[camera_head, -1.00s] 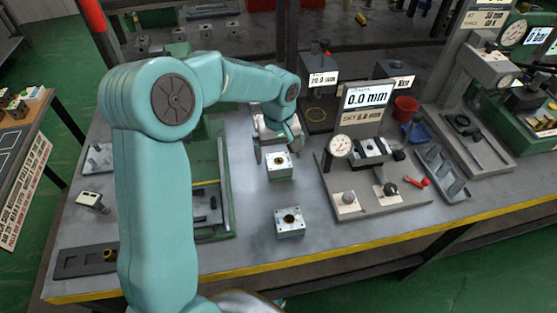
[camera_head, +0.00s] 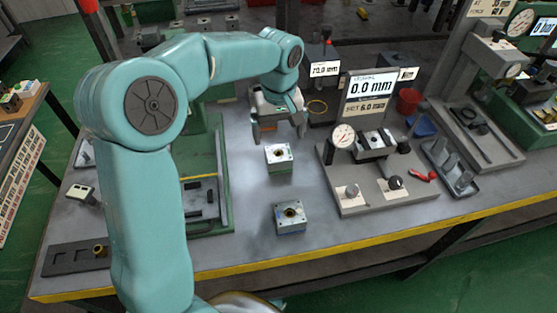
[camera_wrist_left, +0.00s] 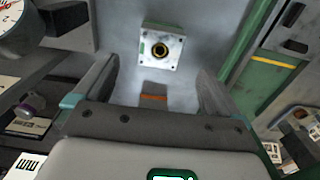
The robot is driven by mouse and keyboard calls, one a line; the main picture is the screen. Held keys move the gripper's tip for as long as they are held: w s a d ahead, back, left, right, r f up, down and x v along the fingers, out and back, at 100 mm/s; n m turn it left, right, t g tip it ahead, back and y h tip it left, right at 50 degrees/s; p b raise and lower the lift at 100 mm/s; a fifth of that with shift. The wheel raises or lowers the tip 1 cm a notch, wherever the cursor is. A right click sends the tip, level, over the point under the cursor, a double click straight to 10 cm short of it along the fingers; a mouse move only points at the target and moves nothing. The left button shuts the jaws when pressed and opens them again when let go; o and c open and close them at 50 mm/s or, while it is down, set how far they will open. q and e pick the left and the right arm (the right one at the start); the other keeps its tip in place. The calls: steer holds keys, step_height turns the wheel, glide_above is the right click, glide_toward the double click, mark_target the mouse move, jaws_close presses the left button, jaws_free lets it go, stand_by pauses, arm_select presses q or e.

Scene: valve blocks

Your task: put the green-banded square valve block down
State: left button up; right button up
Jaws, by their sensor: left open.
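The green-banded square valve block (camera_head: 279,157) stands upright on the grey bench top, with a round dark bore in its pale top face. It also shows in the left wrist view (camera_wrist_left: 162,47), with a small green mark on its top. My left gripper (camera_head: 279,134) is open and empty, behind and apart from the block in the head view. In the left wrist view the spread fingers (camera_wrist_left: 153,90) have nothing between them, and the block lies beyond their tips. A second square block (camera_head: 290,217) with a bluish side stands nearer the bench's front edge. My right gripper is not in view.
A gauge stand (camera_head: 371,180) with a 0.0 mm display is right of the blocks. A green-framed fixture (camera_head: 212,205) is at their left. A red cup (camera_head: 408,101) and a grey tray (camera_head: 450,170) stand farther right. Bench around both blocks is clear.

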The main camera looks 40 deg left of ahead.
mark_target(279, 153)
arm_select(q)
step_height(279, 153, down, 9)
steer(key=shift+f, duration=0.15)
stand_by(0.4)
steer(key=shift+w, duration=0.1)
steer(key=c, duration=1.5)
step_height(279, 153, up, 20)
steer(key=shift+r+p, duration=0.1)
steer(key=shift+p, duration=1.05)
steer(key=shift+c, duration=0.2)
